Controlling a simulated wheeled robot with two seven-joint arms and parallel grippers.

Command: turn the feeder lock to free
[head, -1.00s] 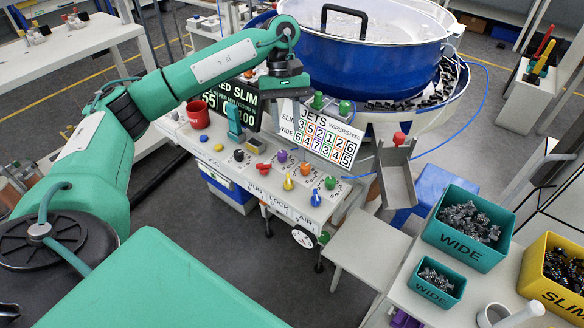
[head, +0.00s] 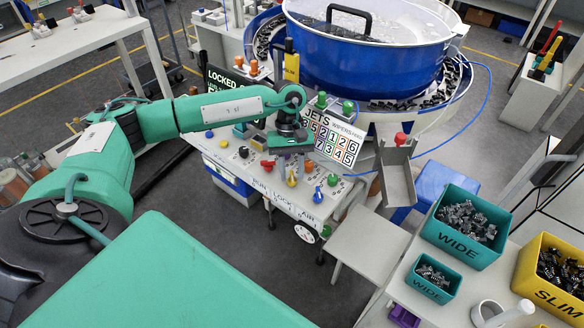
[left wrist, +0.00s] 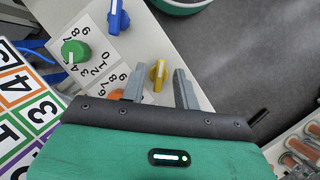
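The feeder lock looks to be the yellow knob (head: 292,182) above the LOCK lettering on the control bench's front edge. My left gripper (head: 292,166) is over it, pointing down. In the left wrist view the yellow knob (left wrist: 158,73) stands between the two open fingers of my left gripper (left wrist: 159,78), with a gap on both sides. A white line shows on the knob. The display (head: 232,87) behind my arm reads "LOCKED" and more that my arm hides. My right gripper is not in view.
A red lever (head: 268,164) and a blue knob (head: 317,195) flank the yellow knob. Green and orange dials and the JETS number board (head: 336,138) are close behind. A blue bowl (head: 370,60) stands at the back. Teal WIDE bins (head: 464,254) are at right.

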